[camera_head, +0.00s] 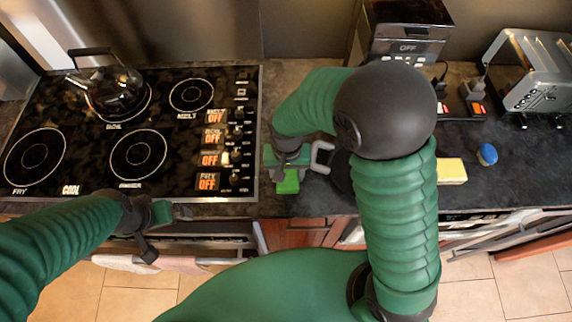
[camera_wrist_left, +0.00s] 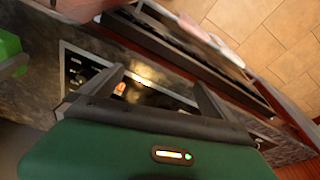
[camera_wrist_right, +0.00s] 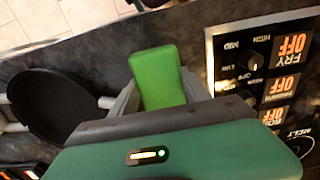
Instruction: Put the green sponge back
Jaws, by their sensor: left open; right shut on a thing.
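The green sponge (camera_head: 288,182) is between the fingers of my right gripper (camera_head: 289,166), over the dark counter just right of the stove. In the right wrist view the sponge (camera_wrist_right: 157,75) stands out between the two grey fingers, and the gripper is shut on it. Whether the sponge touches the counter cannot be told. My left gripper (camera_head: 168,230) is open and empty in front of the stove's front edge. Its spread fingers (camera_wrist_left: 150,95) show in the left wrist view, with a bright green piece at the left edge.
A black round dish-like thing (camera_wrist_right: 50,103) lies beside the sponge, partly hidden by my arm in the head view. A yellow block (camera_head: 451,171) and blue oval object (camera_head: 487,154) lie farther right. A kettle (camera_head: 115,92) stands on the stove; a toaster (camera_head: 540,75) is at back right.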

